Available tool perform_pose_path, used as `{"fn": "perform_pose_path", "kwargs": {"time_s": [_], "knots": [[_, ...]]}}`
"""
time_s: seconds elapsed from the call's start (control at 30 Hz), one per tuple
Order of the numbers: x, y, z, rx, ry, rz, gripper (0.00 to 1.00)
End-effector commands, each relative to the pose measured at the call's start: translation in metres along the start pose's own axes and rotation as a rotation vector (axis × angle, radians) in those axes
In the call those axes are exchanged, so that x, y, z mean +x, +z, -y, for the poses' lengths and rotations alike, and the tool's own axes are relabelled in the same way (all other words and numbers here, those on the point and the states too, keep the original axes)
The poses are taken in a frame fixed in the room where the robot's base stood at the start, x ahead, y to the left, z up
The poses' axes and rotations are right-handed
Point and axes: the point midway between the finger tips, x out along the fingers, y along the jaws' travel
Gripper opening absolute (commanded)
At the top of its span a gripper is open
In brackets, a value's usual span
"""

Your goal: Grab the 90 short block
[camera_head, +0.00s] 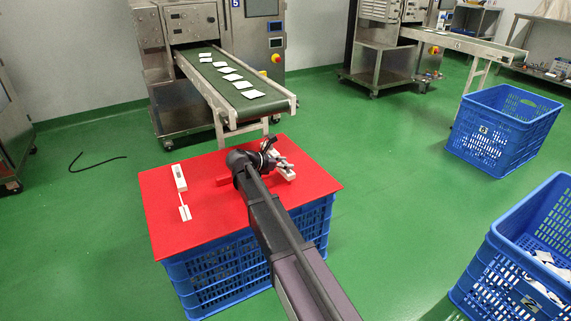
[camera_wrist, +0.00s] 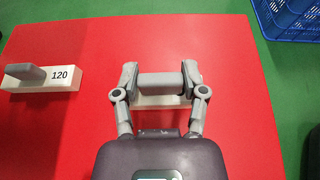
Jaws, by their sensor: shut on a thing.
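My gripper (camera_wrist: 160,84) is shut on the grey handle (camera_wrist: 160,86) of a white block (camera_wrist: 158,101), with one finger at each end of the handle. No number shows on this block, as my gripper hides much of it. In the head view my gripper (camera_head: 277,163) is over the right part of the red tabletop, with the white block (camera_head: 288,175) under it. I cannot tell whether the block is touching the surface. To the left in the wrist view lies another white block (camera_wrist: 62,86) marked 120, with a grey handle.
The red tabletop (camera_head: 215,222) rests on blue crates (camera_head: 215,278). A white block (camera_head: 180,183) and a white piece (camera_head: 185,212) lie on its left side. A conveyor (camera_head: 235,85) with white packets stands behind. Blue crates (camera_head: 503,128) stand on the floor at right.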

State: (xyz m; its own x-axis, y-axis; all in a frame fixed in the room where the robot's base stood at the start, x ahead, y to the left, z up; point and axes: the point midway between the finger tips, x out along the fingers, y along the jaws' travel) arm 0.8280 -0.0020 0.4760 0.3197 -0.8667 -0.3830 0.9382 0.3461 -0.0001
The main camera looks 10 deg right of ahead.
Motion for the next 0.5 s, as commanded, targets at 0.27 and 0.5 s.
{"fn": "perform_pose_path", "kwargs": {"time_s": [0.27,0.5], "knots": [[-0.024,0.010,0.028,-0.001,0.002,0.000,0.05],[-0.056,0.002,0.073,0.000,0.002,0.001,0.05]]}}
